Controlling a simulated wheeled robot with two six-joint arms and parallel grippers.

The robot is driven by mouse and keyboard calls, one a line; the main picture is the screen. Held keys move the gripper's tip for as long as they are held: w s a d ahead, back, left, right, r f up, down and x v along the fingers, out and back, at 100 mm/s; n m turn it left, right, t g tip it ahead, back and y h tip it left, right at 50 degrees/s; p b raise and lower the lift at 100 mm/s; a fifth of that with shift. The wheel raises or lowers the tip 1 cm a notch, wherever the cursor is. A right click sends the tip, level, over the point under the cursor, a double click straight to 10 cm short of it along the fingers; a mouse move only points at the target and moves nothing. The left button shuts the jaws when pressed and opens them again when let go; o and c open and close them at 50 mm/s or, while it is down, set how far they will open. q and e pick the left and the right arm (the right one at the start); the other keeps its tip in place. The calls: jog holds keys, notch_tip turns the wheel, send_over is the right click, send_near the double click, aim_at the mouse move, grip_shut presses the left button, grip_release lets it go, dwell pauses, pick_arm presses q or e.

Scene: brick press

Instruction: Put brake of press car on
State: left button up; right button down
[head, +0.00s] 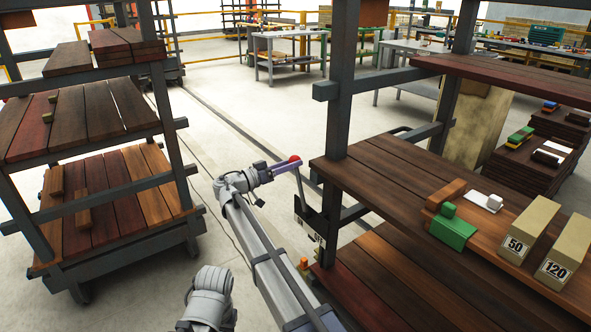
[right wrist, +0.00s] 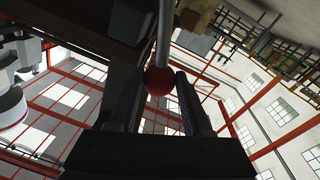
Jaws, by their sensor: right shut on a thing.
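The brake lever is a thin grey rod (head: 301,187) with a red ball knob (head: 295,159). It rises from the near left side of the press car (head: 342,160), a dark steel rack with wooden shelves. My right gripper (head: 285,165) reaches up to the knob from the left. In the right wrist view the red knob (right wrist: 158,81) sits between the two fingers (right wrist: 160,95), shut on it, and the rod runs up out of the picture. The lever leans slightly in the head view. My left gripper is out of view.
Another rack (head: 35,232) with wooden boards stands on the left. A green block (head: 453,231) and boxes marked 50 (head: 530,231) and 120 (head: 565,250) sit on the right shelf. Open floor (head: 232,145) lies between the racks, with worktables (head: 288,45) behind.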

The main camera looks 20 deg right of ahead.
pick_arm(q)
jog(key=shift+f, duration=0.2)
pick_arm(e)
jog(key=shift+w+a+f+n, duration=0.2)
jog(key=shift+w+n, duration=0.1)
jog(key=shift+w, duration=0.1)
jog(key=shift+c, duration=1.7)
grip_release()
jog(key=shift+w, duration=0.1)
